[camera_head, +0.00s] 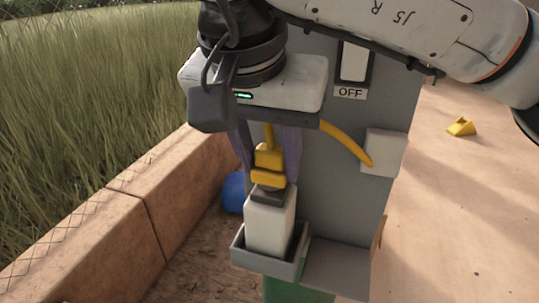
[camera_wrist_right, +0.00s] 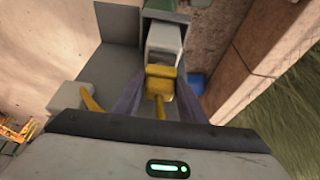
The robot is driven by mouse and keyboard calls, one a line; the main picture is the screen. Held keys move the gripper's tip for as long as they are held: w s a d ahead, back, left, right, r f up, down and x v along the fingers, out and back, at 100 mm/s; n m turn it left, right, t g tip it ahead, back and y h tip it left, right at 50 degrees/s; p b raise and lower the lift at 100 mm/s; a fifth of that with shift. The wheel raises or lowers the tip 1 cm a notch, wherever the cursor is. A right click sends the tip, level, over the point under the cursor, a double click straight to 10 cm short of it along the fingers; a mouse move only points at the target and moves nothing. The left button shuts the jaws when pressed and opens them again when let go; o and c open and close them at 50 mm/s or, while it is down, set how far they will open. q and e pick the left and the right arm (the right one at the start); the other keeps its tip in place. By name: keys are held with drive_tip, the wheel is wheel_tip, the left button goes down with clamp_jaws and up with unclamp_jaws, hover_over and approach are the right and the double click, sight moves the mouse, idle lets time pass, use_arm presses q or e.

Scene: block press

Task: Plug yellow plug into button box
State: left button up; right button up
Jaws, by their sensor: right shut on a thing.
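The yellow plug (camera_head: 267,178) is between the purple-grey fingers of my right gripper (camera_head: 268,158), which is shut on it and points down. The plug also shows in the wrist view (camera_wrist_right: 160,82). Right below it stands an upright white box (camera_head: 268,220) with a dark top, apparently the button box, in a grey open holder (camera_head: 240,258). The plug's lower end meets the dark top in the picture; I cannot tell how far it is in. A yellow cable (camera_head: 345,141) runs from the plug behind my gripper to a pale block. My left gripper is not in view.
A grey panel (camera_head: 345,195) with an OFF switch (camera_head: 354,62) stands close behind my gripper. The pale block (camera_head: 384,153) sticks out from its right edge. A low brick wall (camera_head: 110,220) runs at the left, and a blue object (camera_head: 233,192) lies behind the box.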

drive_tip(key=shift+f, duration=0.3)
drive_tip(key=o, duration=1.1)
drive_tip(key=v, duration=1)
drive_tip(key=shift+s+r, duration=0.1)
drive_tip(key=shift+r, duration=0.05)
